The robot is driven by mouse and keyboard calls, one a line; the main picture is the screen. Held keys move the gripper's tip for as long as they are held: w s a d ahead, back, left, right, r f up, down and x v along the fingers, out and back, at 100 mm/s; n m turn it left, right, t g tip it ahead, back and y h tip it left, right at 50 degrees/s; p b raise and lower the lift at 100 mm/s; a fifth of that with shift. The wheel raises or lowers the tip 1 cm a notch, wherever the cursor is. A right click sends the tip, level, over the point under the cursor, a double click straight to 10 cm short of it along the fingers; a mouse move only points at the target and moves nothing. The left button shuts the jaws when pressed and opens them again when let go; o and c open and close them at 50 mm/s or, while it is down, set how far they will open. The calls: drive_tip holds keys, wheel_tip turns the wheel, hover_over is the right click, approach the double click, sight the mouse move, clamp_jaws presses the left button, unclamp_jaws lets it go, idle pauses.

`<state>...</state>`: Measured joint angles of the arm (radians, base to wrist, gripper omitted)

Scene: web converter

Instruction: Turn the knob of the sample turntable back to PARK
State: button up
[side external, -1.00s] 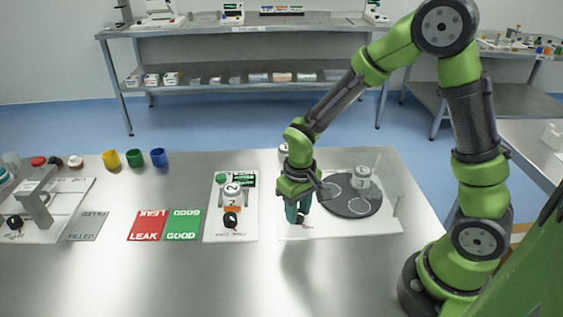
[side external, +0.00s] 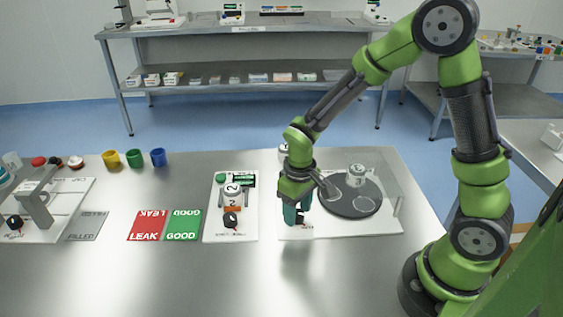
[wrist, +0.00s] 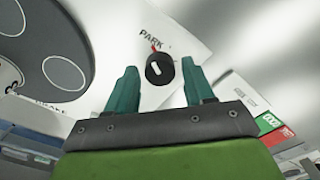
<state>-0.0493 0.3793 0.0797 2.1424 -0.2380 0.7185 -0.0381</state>
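The turntable knob (wrist: 160,69) is black and round with a white pointer bar. A red tick and the printed word PARK stand beside it on the white base plate (wrist: 185,38). The bar looks slanted; I cannot tell whether it lines up with the tick. My gripper (wrist: 159,66) is open. In the wrist view the knob shows between its fingertips, with a gap on each side. In the side external view my gripper (side external: 297,215) points down at the knob's corner of the plate. The dark turntable disc (side external: 340,204) carries a white-capped jar (side external: 356,176).
A clear guard panel (side external: 385,180) stands by the disc. To the left are another white station (side external: 230,222) with its own black knob, green GOOD (side external: 184,225) and red LEAK (side external: 147,225) mats, and coloured cups. The front of the table is clear.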

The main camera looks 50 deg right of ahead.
sight(298, 212)
drive_tip(key=shift+o, duration=0.3)
wheel_tip(298, 212, up, 17)
idle(0.5)
drive_tip(key=shift+f, duration=0.1)
drive_tip(key=s+r+m+t+y, duration=0.1)
drive_tip(key=s+r+m+t, duration=0.1)
drive_tip(key=s, duration=0.3)
drive_tip(key=s+r+m+t+y, duration=0.1)
drive_tip(key=s+r+m+t, duration=0.1)
drive_tip(key=s+t, duration=0.3)
drive_tip(key=shift+s+d+r, duration=0.25)
drive_tip(key=shift+d+r, duration=0.15)
drive_tip(key=shift+r, duration=0.05)
